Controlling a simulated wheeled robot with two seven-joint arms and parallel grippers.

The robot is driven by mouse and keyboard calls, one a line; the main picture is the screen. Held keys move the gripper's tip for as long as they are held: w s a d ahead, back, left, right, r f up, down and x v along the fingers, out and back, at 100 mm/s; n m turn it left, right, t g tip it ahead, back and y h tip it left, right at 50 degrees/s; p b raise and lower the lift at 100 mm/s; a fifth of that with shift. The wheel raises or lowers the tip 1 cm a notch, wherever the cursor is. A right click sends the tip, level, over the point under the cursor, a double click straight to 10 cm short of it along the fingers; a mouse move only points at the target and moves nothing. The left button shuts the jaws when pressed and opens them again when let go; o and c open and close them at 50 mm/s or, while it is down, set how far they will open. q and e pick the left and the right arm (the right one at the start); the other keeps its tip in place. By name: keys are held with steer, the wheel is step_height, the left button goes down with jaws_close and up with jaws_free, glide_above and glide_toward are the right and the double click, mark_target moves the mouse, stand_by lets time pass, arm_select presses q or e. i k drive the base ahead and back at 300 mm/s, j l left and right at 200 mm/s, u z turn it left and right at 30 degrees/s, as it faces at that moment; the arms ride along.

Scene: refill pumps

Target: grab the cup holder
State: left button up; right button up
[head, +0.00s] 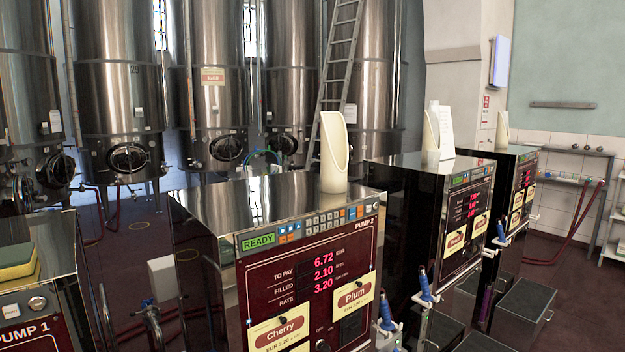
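Another similar holder (502,130) stands on the farthest pump. Neither of my grippers is in view.
Pump 2's front has a lit display and Cherry (279,333) and Plum (353,294) signs. Blue-handled nozzles (424,286) stick out between the pumps. Pump 1 (40,310) at left bears a yellow-green sponge (16,260). Steel tanks and a ladder (340,60) stand behind.

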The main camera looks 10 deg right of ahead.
mark_target(334, 146)
steer(key=i+l, duration=0.1)
steer(key=l, duration=0.4)
steer(key=i+l+z, duration=0.1)
steer(key=l, duration=0.4)
steer(key=i+l, duration=0.1)
steer(key=l, duration=0.45)
